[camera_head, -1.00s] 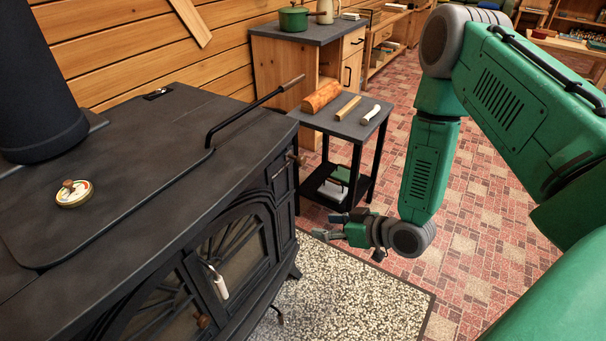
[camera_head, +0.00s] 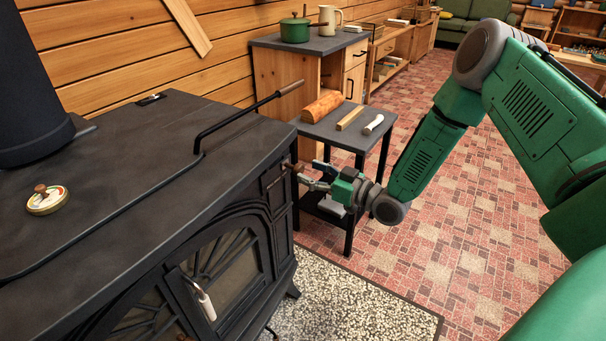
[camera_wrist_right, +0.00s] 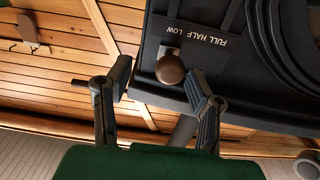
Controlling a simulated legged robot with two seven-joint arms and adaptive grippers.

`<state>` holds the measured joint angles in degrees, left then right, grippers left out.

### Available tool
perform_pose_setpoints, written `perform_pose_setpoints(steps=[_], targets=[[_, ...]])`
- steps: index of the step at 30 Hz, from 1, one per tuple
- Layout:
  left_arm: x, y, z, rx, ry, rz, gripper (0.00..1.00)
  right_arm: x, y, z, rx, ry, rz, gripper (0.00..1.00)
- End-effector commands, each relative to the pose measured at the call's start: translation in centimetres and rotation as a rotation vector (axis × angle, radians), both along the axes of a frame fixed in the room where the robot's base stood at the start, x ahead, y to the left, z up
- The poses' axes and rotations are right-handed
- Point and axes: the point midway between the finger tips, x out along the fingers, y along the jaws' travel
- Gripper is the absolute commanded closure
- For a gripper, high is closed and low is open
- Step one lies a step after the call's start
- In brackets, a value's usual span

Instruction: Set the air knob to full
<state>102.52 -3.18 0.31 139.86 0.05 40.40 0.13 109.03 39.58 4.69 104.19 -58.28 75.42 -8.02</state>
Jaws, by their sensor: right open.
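The brown round air knob (camera_wrist_right: 170,70) shows in the right wrist view on the black stove's side, beside the left end of an upside-down label (camera_wrist_right: 200,35) reading FULL, HALF, LOW. In the head view the knob (camera_head: 289,165) sticks out near the stove's top right corner. My right gripper (camera_head: 308,176) is open just right of the knob. In the right wrist view its fingers (camera_wrist_right: 155,92) stand apart, with the knob between them in the picture, nearer the right finger. I see no clear contact. My left gripper is not in view.
The black stove (camera_head: 150,150) fills the left, with a bent handle rod (camera_head: 235,115) on top and a round gauge (camera_head: 47,200). A small side table (camera_head: 345,125) holding a log and two slim items stands close behind my right gripper. The red patterned floor is open on the right.

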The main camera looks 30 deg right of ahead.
Motion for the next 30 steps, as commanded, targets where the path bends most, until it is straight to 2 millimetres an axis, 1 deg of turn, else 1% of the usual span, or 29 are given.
perform_pose_setpoints(steps=[2,6,16,17,18,21,26,28,30], targets=[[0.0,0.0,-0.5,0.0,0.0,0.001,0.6,1.1,0.8,0.1,-0.003,-0.002,0.005,0.52],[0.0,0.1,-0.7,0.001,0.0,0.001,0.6,2.2,1.3,0.2,-0.002,-0.002,0.003,0.52],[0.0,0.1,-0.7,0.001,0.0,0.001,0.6,2.5,0.8,0.0,0.005,0.0,0.001,0.52],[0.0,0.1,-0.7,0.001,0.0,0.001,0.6,2.5,0.9,0.0,0.005,0.0,0.001,0.56],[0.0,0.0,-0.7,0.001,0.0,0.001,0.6,2.5,0.9,0.0,0.004,0.0,0.001,0.7],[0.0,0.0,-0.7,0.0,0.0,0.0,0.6,2.5,0.9,0.0,0.003,0.0,0.0,1.0],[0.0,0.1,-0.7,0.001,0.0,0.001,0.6,2.5,1.0,0.1,0.0,0.0,-0.003,1.0],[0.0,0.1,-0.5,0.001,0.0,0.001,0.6,2.3,1.6,0.2,0.001,-0.001,0.0,1.0],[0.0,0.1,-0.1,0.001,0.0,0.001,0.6,1.9,2.8,0.3,0.004,0.001,0.004,1.0]])
